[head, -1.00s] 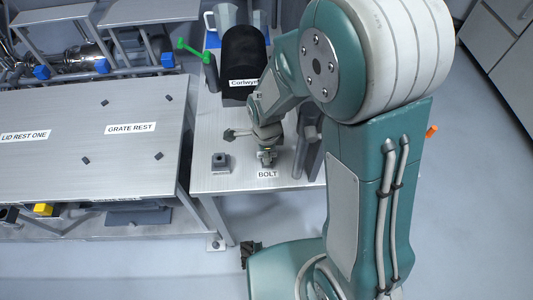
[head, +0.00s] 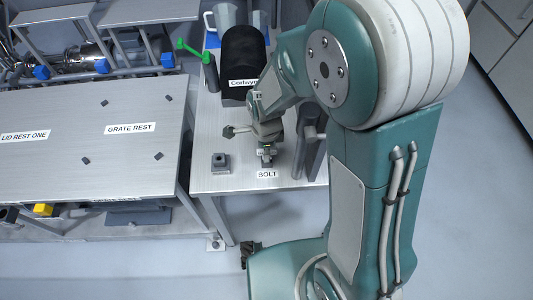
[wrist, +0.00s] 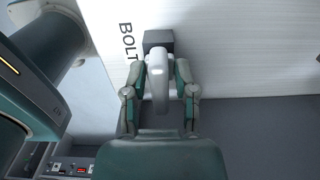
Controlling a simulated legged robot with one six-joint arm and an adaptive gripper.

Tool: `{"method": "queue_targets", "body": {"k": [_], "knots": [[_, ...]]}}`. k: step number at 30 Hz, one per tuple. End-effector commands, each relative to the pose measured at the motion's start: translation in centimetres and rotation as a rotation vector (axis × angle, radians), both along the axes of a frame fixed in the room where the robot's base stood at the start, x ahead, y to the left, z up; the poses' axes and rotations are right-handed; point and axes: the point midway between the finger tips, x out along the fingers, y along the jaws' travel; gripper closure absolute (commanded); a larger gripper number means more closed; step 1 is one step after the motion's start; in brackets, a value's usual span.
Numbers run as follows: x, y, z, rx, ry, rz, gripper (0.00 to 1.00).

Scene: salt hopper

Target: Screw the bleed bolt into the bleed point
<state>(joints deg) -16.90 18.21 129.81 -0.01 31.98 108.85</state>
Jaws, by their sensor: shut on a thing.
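My gripper (wrist: 158,62) is shut on the bolt (wrist: 158,85), a pale grey rounded piece between the two fingers in the wrist view. A dark square block (wrist: 158,36) shows just beyond the bolt, beside the printed word BOLT. In the head view my gripper (head: 267,146) points down at the table just behind the BOLT label (head: 267,174). I cannot tell whether the bolt is clear of its block. A small dark block with a raised square top (head: 221,162) stands to the left; its label is too small to read, so I cannot tell whether it is the bleed point.
A dark upright post (head: 309,150) stands close on the right. A broad metal table (head: 75,130) with rest labels fills the left.

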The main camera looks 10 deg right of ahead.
Motion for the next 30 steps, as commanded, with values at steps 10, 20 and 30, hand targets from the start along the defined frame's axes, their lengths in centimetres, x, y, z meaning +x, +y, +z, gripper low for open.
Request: {"method": "queue_targets", "body": {"k": [10,20,30], "knots": [[0.0,0.0,1.2,0.001,-0.002,0.0,1.0],[0.0,0.0,2.4,0.001,-0.002,0.0,1.0],[0.0,0.0,3.5,0.001,-0.002,0.0,1.0]]}}
